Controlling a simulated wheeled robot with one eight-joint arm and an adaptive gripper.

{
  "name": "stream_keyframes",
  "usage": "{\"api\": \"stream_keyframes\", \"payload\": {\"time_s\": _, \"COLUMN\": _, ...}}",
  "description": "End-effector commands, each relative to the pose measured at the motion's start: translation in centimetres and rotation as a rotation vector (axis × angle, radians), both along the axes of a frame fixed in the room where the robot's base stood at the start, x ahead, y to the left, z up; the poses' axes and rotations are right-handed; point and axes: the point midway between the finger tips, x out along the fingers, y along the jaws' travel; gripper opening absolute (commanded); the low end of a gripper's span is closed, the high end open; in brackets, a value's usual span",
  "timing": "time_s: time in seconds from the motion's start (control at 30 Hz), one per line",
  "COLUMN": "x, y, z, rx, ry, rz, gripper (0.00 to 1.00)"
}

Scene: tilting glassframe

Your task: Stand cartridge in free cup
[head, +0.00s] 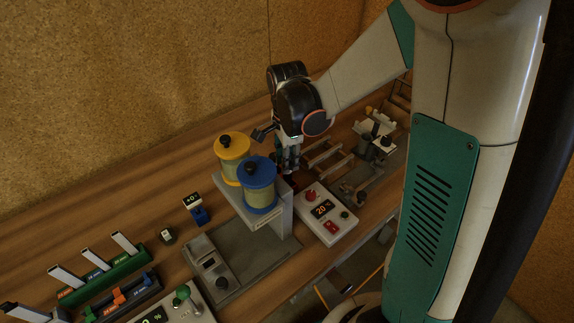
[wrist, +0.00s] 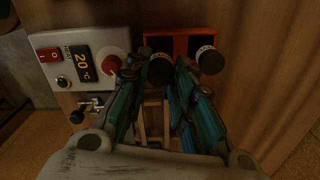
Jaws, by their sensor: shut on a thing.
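In the wrist view, my gripper (wrist: 156,76) is shut on a dark, round-topped piece that looks like the cartridge (wrist: 160,69). Its lower part is hidden. A red holder (wrist: 180,45) lies below and just beyond the fingertips. A second dark round piece (wrist: 209,60) with a pale marked rim is at the holder's right side. I cannot tell whether the held piece is in the holder or above it. In the head view, my gripper (head: 288,162) points down behind the blue canister, and its grip is too small to read. I cannot make out a free cup.
A yellow canister (head: 232,160) and a blue canister (head: 257,188) stand on a grey stand close to my gripper. A white control box (head: 325,214) reading 20 is to the right. A green rack (head: 100,279) is at lower left. The back-left bench is clear.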

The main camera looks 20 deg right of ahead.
Motion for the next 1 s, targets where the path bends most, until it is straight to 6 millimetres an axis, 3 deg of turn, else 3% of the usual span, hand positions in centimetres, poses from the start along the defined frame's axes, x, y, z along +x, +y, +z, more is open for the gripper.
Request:
{"api": "stream_keyframes", "payload": {"time_s": 0.13, "x": 0.0, "y": 0.0, "z": -2.2, "rx": 0.000, "ry": 0.000, "rz": 0.000, "gripper": 0.00}}
{"api": "stream_keyframes", "payload": {"time_s": 0.53, "x": 0.0, "y": 0.0, "z": -2.6, "rx": 0.000, "ry": 0.000, "rz": 0.000, "gripper": 0.00}}
{"api": "stream_keyframes", "payload": {"time_s": 0.57, "x": 0.0, "y": 0.0, "z": -2.5, "rx": 0.000, "ry": 0.000, "rz": 0.000, "gripper": 0.29}}
{"api": "stream_keyframes", "payload": {"time_s": 0.63, "x": 0.0, "y": 0.0, "z": -2.5, "rx": 0.000, "ry": 0.000, "rz": 0.000, "gripper": 0.43}}
{"api": "stream_keyframes", "payload": {"time_s": 1.0, "x": 0.0, "y": 0.0, "z": -2.3, "rx": 0.000, "ry": 0.000, "rz": 0.000, "gripper": 0.43}}
